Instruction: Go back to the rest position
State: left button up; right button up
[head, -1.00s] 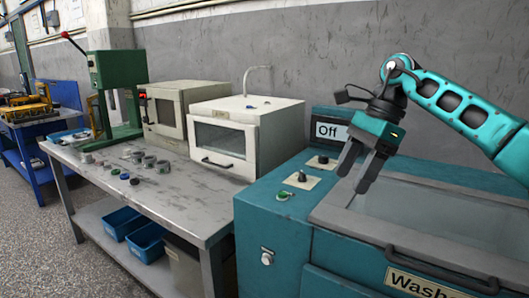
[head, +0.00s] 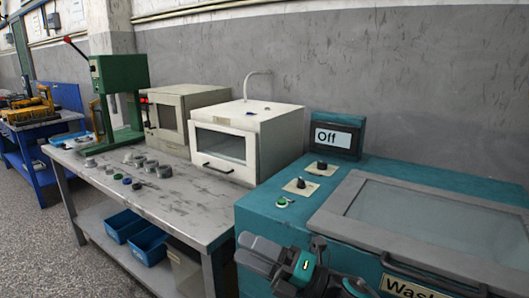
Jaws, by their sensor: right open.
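My right gripper (head: 247,252) is low at the bottom edge of the head view, in front of the teal washer (head: 265,215). Its dark fingers point left, and it is open and empty. The rest of its arm is mostly cut off by the bottom edge. My left gripper is not in view. The washer's lid (head: 430,222) is down, and its small screen (head: 335,136) reads "Off".
A grey workbench (head: 200,215) left of the washer bears several small metal parts, a white oven-like box (head: 245,140), a beige box (head: 180,115) and a green press (head: 118,90). Blue bins (head: 150,243) sit on its lower shelf.

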jog(key=s+d+f+m+t+h, duration=0.1)
jog(key=s+d+f+m+h, duration=0.5)
jog(key=m, duration=0.5)
jog(key=s+d+f+m+t+h+p, duration=0.1)
jog(key=s+d+f+m+h, duration=0.5)
jog(key=f+m, duration=0.4)
jog(key=s+d+f+m+t+h+p, duration=0.1)
jog(key=s+d+f+m+h, duration=0.5)
jog(key=m, duration=0.7)
notch_tip(320, 180, down, 3)
jog(key=shift+s+d+t+h, duration=0.4)
jog(key=shift+d+t, duration=0.1)
jog(key=shift+d, duration=0.55)
jog(key=shift+c, duration=0.5)
